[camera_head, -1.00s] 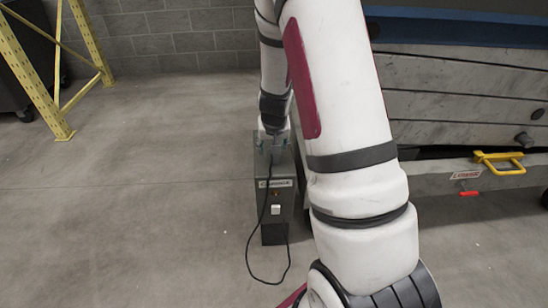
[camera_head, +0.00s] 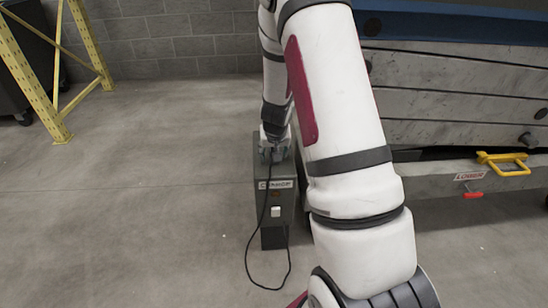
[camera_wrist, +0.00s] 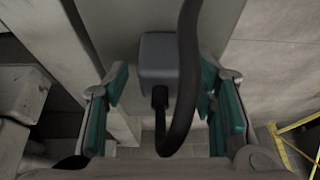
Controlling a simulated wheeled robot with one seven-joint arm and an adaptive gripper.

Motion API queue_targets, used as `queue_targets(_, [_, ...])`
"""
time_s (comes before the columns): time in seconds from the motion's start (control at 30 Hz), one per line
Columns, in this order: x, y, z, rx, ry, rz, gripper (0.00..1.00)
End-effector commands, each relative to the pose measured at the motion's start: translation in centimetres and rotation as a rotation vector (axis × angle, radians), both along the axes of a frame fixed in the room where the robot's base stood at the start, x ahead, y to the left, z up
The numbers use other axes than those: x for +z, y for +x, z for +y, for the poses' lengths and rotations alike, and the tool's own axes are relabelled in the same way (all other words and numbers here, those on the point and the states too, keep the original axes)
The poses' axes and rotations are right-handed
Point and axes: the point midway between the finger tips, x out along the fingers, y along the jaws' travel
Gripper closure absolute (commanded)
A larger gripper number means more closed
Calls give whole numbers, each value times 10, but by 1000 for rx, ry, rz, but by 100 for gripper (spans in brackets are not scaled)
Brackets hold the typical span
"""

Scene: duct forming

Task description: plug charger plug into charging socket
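The charger plug (camera_wrist: 160,57) is a grey block in the middle of the wrist view, against a grey surface. A thick black cable (camera_wrist: 185,80) leaves its near end and curves up in front of it. My gripper (camera_wrist: 168,92) has its teal-padded fingers apart on both sides of the plug, with a clear gap at the left pad; the right pad is close to it. In the head view my gripper (camera_head: 272,152) points down over the top of the dark charger box (camera_head: 270,238). I cannot make out a charging socket or tell whether the plug is seated.
The cable (camera_head: 249,250) hangs down the box front and loops on the floor. A grey machine with a yellow handle (camera_head: 503,160) stands at the right. A yellow frame (camera_head: 62,134) stands at the left. Floor left of the box is clear.

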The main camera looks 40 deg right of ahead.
Motion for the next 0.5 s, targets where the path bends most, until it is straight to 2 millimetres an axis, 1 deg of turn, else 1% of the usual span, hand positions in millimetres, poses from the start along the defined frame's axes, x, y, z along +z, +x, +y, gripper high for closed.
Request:
queue_targets(0.03, [0, 0, 0, 0, 0, 0, 62])
queue_targets(0.07, [0, 0, 0, 0, 0, 0, 69])
queue_targets(0.1, [0, 0, 0, 0, 0, 0, 78])
queue_targets(0.17, [0, 0, 0, 0, 0, 0, 91])
queue_targets(0.2, [0, 0, 0, 0, 0, 0, 97])
queue_targets(0.5, [0, 0, 0, 0, 0, 0, 97])
